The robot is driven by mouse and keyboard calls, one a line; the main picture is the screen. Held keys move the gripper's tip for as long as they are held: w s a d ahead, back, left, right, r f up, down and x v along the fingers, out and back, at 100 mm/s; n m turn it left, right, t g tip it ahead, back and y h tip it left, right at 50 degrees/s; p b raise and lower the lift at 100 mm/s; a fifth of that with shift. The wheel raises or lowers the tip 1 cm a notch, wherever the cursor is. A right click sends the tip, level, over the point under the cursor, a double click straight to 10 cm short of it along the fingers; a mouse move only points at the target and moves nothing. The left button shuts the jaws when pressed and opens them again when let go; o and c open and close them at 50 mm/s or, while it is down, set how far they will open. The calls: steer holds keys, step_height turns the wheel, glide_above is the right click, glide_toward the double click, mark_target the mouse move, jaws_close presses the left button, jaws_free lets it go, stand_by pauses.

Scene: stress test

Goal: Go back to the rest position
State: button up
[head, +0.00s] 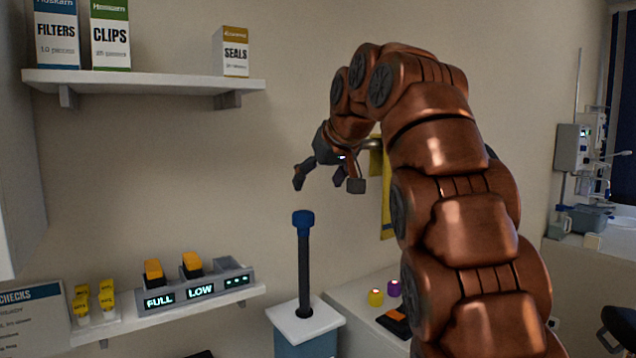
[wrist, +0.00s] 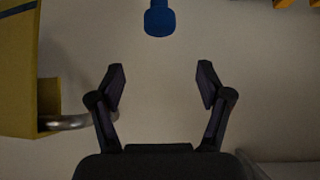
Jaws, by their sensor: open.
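My gripper (head: 324,180) is at the end of my copper-coloured arm, in front of the wall in the head view. Its two dark fingers are spread apart with nothing between them, as the wrist view (wrist: 160,87) also shows. A dark post with a blue top (head: 303,222) stands upright on a white-topped stand, below and a little left of my gripper. The blue top also shows at the upper middle of the wrist view (wrist: 159,20), beyond the fingertips and apart from them.
A yellow item (head: 388,205) hangs by a metal hook behind my arm. An upper shelf (head: 150,84) holds boxes; a lower shelf (head: 200,308) holds a charger-like unit and yellow-capped vials. A counter (head: 362,292) at right bears a yellow and a purple piece. Open air lies left of my gripper.

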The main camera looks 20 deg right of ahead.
steer(key=s+a+f+g, duration=0.1)
steer(key=s+f+g, duration=0.2)
steer(key=s+f, duration=1)
steer(key=s+a+f+m+g, duration=0.1)
steer(key=s+f+g, duration=0.3)
steer(key=s+f, duration=1)
steer(key=s+a+f+g+h, duration=0.1)
steer(key=s+a+f+g, duration=0.1)
steer(key=s+f, duration=1.2)
steer(key=shift+s+g, duration=0.6)
steer(key=shift+g, duration=0.3)
